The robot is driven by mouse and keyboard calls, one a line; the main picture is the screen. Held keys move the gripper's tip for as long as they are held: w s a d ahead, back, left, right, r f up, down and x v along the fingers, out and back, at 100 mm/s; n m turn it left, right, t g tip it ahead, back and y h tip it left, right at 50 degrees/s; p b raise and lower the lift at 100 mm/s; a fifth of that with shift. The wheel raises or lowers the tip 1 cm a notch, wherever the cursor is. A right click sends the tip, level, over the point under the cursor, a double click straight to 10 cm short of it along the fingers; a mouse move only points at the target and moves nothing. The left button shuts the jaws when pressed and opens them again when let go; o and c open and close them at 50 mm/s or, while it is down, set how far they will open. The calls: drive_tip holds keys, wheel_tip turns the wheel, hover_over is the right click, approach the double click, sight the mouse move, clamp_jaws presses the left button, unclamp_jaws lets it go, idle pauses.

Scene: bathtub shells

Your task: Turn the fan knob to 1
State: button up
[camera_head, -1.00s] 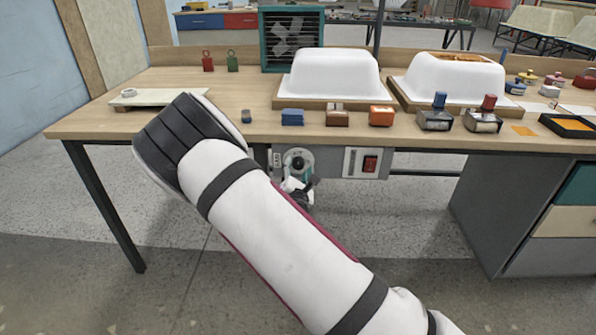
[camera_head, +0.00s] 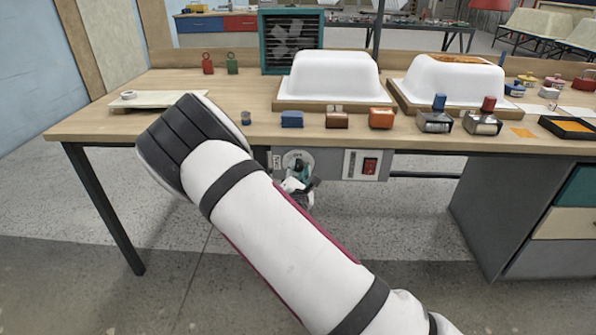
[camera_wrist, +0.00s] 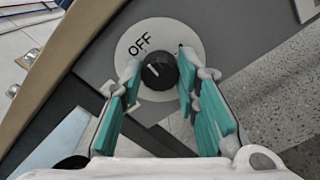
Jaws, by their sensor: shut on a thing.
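The fan knob (camera_wrist: 157,71) is black and round, with a white pointer line. It sits on a pale round dial plate (camera_wrist: 128,66) marked OFF on a grey panel. The line points roughly toward OFF; no other number is readable. My gripper (camera_wrist: 160,66) has its teal-padded fingers on either side of the knob, closed on it. In the head view my gripper (camera_head: 302,172) is at the dial under the table's front edge, and its fingers partly hide the knob. The fan (camera_head: 291,42) is a teal box with a dark grille at the table's back.
Right of the dial is a panel with a red switch (camera_head: 370,166). The wooden table (camera_head: 200,85) overhangs both. Two white tub shells (camera_head: 333,75) and several small blocks and stamps stand on it. A grey drawer cabinet (camera_head: 500,210) is at right. My arm crosses the front left.

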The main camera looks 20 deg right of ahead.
drive_tip(key=m, duration=0.4)
drive_tip(key=shift+f+m+b, duration=0.1)
drive_tip(key=shift+m+b, duration=0.2)
drive_tip(key=m+b, duration=0.1)
drive_tip(key=m, duration=0.3)
drive_tip(key=shift+m, duration=0.3)
drive_tip(key=m+b, duration=0.1)
drive_tip(key=m, duration=0.3)
drive_tip(key=shift+f+b, duration=0.1)
drive_tip(key=shift+b, duration=0.25)
drive_tip(key=shift+m+b, duration=0.9)
drive_tip(key=shift+m, duration=1.1)
drive_tip(key=o, duration=1.2)
drive_tip(key=shift+c, duration=0.2)
drive_tip(key=shift+s, duration=0.15)
drive_tip(key=v, duration=1.1)
drive_tip(key=shift+s, duration=0.35)
